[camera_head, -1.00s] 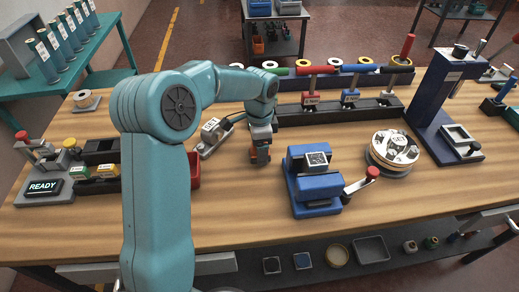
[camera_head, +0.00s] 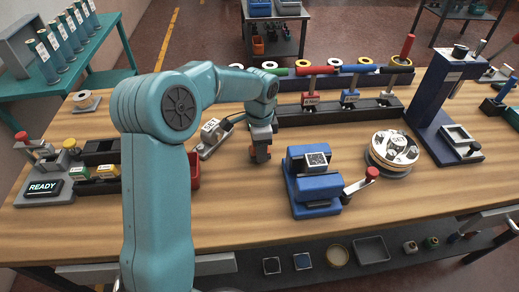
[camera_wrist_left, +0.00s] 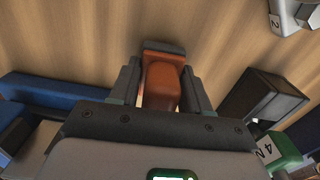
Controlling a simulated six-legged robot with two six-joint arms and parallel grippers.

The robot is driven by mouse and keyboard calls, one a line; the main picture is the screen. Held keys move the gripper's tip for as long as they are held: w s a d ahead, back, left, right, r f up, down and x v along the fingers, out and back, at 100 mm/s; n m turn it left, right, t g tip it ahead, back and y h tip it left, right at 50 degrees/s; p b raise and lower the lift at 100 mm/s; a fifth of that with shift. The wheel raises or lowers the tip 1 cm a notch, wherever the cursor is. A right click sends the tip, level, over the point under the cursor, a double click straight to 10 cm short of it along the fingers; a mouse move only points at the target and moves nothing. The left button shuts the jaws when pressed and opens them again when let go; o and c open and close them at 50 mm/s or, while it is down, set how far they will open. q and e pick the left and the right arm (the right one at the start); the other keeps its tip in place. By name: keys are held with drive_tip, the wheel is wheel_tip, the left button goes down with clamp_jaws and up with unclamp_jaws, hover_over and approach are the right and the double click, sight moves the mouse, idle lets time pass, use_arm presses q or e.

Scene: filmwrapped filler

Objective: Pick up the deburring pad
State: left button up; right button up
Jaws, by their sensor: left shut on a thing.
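The deburring pad is an orange-brown block with a dark grey end, seen in the left wrist view (camera_wrist_left: 162,82). My left gripper (camera_head: 260,155) points down at the wooden bench top, left of the blue vise. Its two dark fingers are on either side of the pad, shut on it. In the head view only a small orange part of the pad (camera_head: 260,151) shows between the fingers. Whether the pad touches the bench is hard to tell. My right gripper is not in view.
The blue vise (camera_head: 311,190) with a red-knobbed handle stands just right of the gripper. A dark rack (camera_head: 335,113) with tools lies behind. A red tray (camera_head: 194,170) is partly hidden behind my left arm. Bare bench (camera_head: 245,215) lies in front.

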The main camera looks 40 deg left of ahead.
use_arm(q)
wheel_tip(320, 180, up, 19)
drive_tip(key=p, duration=0.1)
drive_tip(key=shift+p, duration=0.35)
drive_tip(key=shift+o, duration=0.7)
